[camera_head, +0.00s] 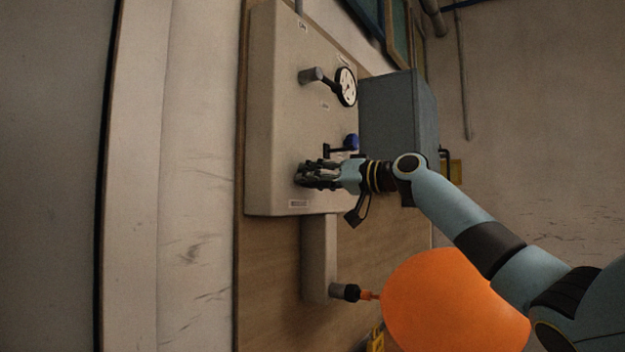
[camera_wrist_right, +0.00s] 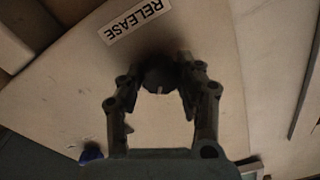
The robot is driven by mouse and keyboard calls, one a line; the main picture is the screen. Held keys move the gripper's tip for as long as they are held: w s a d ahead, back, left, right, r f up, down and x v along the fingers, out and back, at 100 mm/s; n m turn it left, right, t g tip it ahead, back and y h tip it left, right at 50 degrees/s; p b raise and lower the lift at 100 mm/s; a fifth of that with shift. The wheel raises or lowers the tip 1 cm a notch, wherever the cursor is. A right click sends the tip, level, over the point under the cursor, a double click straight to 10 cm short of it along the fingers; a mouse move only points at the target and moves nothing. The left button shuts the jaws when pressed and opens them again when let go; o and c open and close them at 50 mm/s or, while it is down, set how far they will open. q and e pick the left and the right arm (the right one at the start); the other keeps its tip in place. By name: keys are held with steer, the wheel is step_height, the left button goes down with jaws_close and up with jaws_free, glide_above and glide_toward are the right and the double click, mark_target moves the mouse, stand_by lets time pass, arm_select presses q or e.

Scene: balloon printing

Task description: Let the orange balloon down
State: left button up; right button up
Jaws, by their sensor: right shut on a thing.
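The orange balloon (camera_head: 450,300) is full and round at the lower right of the head view, its neck on a dark nozzle (camera_head: 345,292). Part of it is hidden behind my right arm. My right gripper (camera_head: 303,176) is at the lower part of the pale panel (camera_head: 275,120). In the right wrist view its fingers (camera_wrist_right: 162,75) are shut on a dark round knob (camera_wrist_right: 158,80) beside a label reading RELEASE (camera_wrist_right: 134,21). The knob is hidden by the fingers in the head view. My left gripper is not in view.
A lever with a blue ball end (camera_head: 350,142) is close to my right gripper; its blue end also shows in the wrist view (camera_wrist_right: 91,152). A round gauge (camera_head: 346,87) sticks out from the panel. A grey box (camera_head: 400,110) stands behind my right wrist.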

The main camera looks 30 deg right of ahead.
steer(key=m+p, duration=0.4)
steer(key=m, duration=0.7)
steer(key=shift+h+p, duration=0.3)
steer(key=shift+p, duration=0.1)
steer(key=shift+m, duration=0.3)
steer(key=o, duration=1.2)
steer(key=shift+d, duration=0.1)
steer(key=shift+c, duration=0.2)
steer(key=v, duration=0.7)
steer(key=shift+s+f, duration=0.2)
